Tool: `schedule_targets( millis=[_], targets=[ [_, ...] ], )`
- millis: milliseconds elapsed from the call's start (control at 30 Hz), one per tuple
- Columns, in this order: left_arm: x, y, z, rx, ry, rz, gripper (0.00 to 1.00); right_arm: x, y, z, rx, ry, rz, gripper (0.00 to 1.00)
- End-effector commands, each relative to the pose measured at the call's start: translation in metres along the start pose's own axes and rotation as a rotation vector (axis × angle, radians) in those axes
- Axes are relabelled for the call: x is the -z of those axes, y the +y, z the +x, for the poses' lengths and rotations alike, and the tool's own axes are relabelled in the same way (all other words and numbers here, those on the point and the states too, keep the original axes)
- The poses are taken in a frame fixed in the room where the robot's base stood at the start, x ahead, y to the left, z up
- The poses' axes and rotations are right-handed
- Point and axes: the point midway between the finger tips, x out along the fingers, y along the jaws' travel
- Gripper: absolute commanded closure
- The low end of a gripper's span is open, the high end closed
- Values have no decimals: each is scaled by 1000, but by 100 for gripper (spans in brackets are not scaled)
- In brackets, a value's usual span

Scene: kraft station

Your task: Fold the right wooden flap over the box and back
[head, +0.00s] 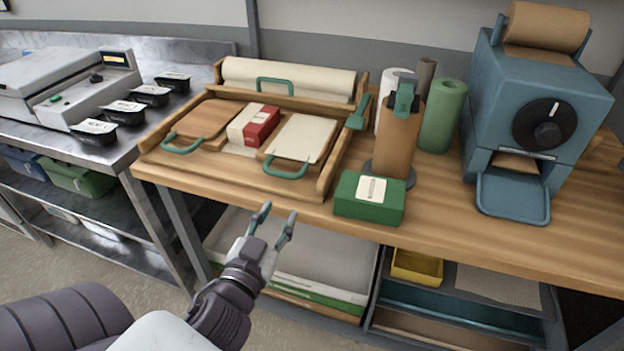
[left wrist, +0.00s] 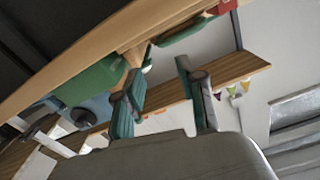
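The right flap (head: 303,138) is a pale cream panel with a green loop handle (head: 285,171) at its front edge. It lies flat on the right part of the wooden wrapping tray (head: 228,180). A red and white box (head: 253,125) sits between it and the brown left flap (head: 208,117), which also lies flat. My left gripper (head: 278,212) is open and empty, in front of the table edge and below the right flap's handle. In the left wrist view its fingers (left wrist: 161,66) are spread, with a green handle (left wrist: 188,32) beyond them. My right gripper is out of view.
A green box (head: 370,198) stands near the table's front edge, right of the tray. Behind it are a brown dispenser (head: 397,140) and a green roll (head: 442,115). A blue machine (head: 535,100) stands at the right. A paper roll (head: 290,78) lies behind the flaps.

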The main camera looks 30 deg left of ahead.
Motion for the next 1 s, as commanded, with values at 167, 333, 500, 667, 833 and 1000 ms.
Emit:
schedule_targets(
  millis=[167,333,500,667,833,1000],
  targets=[
    [0,1,27,-3,7,7,61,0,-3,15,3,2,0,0],
    [3,0,65,-3,2,6,61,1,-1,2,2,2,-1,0],
    [2,1,99,-3,0,5,61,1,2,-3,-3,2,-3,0],
    [0,1,120,-3,-1,4,61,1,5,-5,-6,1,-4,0],
    [0,1,129,-3,-2,2,61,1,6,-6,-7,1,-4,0],
    [-1,1,130,-3,-2,2,61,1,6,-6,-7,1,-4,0]
  ],
)
